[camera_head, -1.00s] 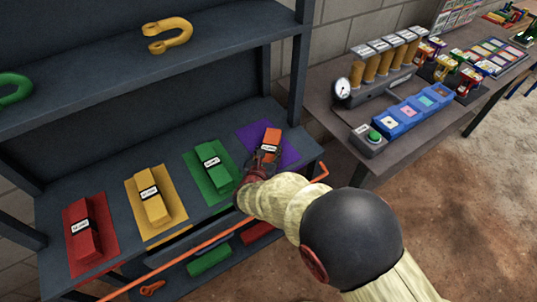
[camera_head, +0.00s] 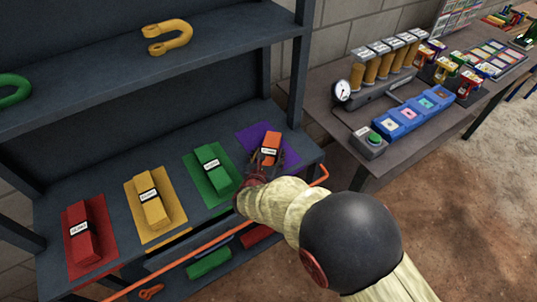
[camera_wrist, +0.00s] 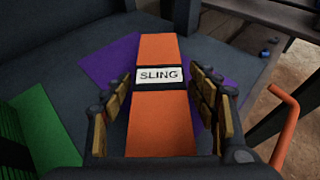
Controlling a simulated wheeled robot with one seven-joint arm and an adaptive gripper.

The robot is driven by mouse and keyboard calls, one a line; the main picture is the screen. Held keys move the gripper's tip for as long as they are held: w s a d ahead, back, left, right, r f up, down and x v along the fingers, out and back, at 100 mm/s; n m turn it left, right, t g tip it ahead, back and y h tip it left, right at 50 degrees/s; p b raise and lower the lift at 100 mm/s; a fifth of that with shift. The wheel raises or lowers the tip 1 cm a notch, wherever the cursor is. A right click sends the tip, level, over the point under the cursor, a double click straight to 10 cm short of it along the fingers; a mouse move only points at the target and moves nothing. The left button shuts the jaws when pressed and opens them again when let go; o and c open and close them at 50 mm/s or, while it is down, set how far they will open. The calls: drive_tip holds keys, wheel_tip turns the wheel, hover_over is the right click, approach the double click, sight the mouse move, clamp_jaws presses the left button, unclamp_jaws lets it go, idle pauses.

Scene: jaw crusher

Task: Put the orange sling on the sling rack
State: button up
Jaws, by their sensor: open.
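The orange sling (camera_head: 271,148) lies on the purple mat (camera_head: 249,133) at the right end of the rack's middle shelf. In the wrist view the orange sling (camera_wrist: 160,110), with a white label reading SLING, lies lengthwise between the open fingers of my gripper (camera_wrist: 168,100). Dark gaps show between the sling and both fingers. My gripper (camera_head: 268,165) comes over the shelf's front edge from the lower right. The sling's near end is partly hidden in the head view. The rack shelf (camera_head: 110,185) is dark grey.
Red (camera_head: 82,233), yellow (camera_head: 151,197) and green (camera_head: 212,169) slings lie on matching mats to the left. An orange rail (camera_head: 215,240) runs along the shelf front. An upper shelf (camera_head: 110,85) holds shackles. A workbench (camera_head: 330,105) stands at the right.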

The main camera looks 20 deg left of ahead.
drive_tip(key=shift+r, duration=0.1)
drive_tip(key=shift+s+r, duration=0.1)
drive_tip(key=shift+r, duration=0.1)
drive_tip(key=p+v, duration=0.3)
drive_tip(key=v, duration=0.7)
drive_tip(key=shift+s+r+p, duration=0.1)
drive_tip(key=shift+s+p, duration=0.15)
drive_tip(key=shift+p, duration=0.1)
drive_tip(key=shift+s+r, duration=0.15)
drive_tip(key=shift+s, duration=0.45)
